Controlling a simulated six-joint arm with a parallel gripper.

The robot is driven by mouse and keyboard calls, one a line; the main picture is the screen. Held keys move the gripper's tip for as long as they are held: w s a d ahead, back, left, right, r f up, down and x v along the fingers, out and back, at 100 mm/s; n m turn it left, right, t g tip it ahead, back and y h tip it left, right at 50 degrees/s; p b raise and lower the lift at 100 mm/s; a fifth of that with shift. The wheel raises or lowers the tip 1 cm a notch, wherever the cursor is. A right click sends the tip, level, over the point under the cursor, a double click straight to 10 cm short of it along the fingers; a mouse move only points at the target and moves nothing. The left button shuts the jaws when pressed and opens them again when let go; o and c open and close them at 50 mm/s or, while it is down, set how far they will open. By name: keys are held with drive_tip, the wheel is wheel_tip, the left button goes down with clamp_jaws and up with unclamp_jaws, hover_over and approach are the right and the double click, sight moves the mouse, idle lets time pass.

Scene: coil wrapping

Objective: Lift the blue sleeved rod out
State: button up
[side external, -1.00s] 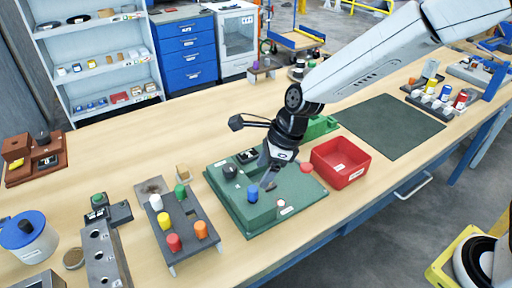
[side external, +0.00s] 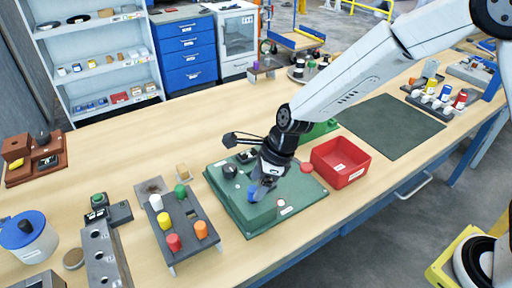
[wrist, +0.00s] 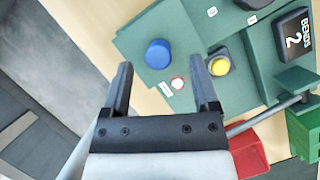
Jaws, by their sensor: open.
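The blue sleeved rod (side external: 251,196) stands upright on the raised part of the green fixture (side external: 276,221), partly covered by my gripper in the side view. In the wrist view the round blue top of the rod (wrist: 158,54) shows between and slightly beyond my fingertips. My gripper (side external: 262,190) is open, with one finger on either side of the rod's line and clear gaps to both. I cannot tell how far the fingers are above the rod.
A red bin (side external: 340,164) stands to the right. A grey rack (side external: 178,224) with several coloured pegs stands left.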

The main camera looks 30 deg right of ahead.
sight(255, 188)
drive_tip(key=shift+x, duration=1.75)
clamp_jaws()
